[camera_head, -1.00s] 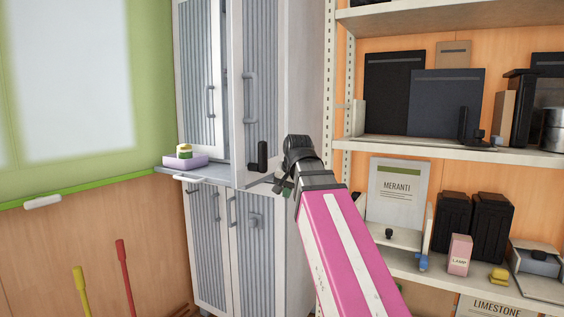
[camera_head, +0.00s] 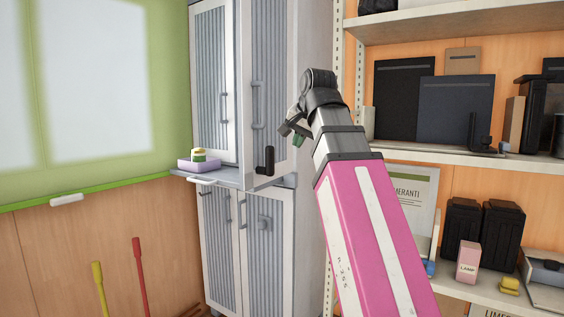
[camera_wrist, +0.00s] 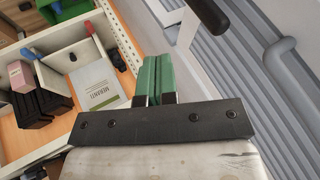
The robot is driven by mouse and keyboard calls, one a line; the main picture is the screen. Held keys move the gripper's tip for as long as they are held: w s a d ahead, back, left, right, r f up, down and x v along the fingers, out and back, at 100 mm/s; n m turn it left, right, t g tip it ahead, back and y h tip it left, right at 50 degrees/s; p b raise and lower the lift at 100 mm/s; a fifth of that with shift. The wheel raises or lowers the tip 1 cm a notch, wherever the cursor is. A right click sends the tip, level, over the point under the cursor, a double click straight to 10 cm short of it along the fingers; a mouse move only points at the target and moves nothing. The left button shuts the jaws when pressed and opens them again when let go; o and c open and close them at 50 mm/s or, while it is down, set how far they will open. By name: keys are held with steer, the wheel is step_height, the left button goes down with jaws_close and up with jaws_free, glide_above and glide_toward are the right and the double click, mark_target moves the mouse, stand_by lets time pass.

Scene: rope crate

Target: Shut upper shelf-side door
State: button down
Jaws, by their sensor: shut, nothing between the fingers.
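The upper shelf-side door (camera_head: 270,75) is the right upper door of the grey cabinet, with a ribbed panel and a grey bar handle (camera_head: 256,105). It stands ajar, its lower edge jutting out in front of the cabinet. A black lever (camera_head: 265,160) is at its lower part. My gripper (camera_head: 297,137) is at the door's right side, near its lower half. In the wrist view its green fingers (camera_wrist: 154,78) are together and empty, beside the door's pale edge. The black lever (camera_wrist: 208,14) and bar handle (camera_wrist: 280,62) show there too. Contact with the door cannot be told.
The left upper door (camera_head: 212,85) is beside it. A ledge (camera_head: 215,178) below carries a lilac tray (camera_head: 200,165). Lower doors (camera_head: 262,235) are underneath. An open shelf (camera_head: 470,157) with folders and boxes stands close on the right.

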steer(key=w+a+f, duration=0.5)
steer(key=w+f, duration=0.3)
stand_by(0.6)
steer(key=shift+a, duration=0.1)
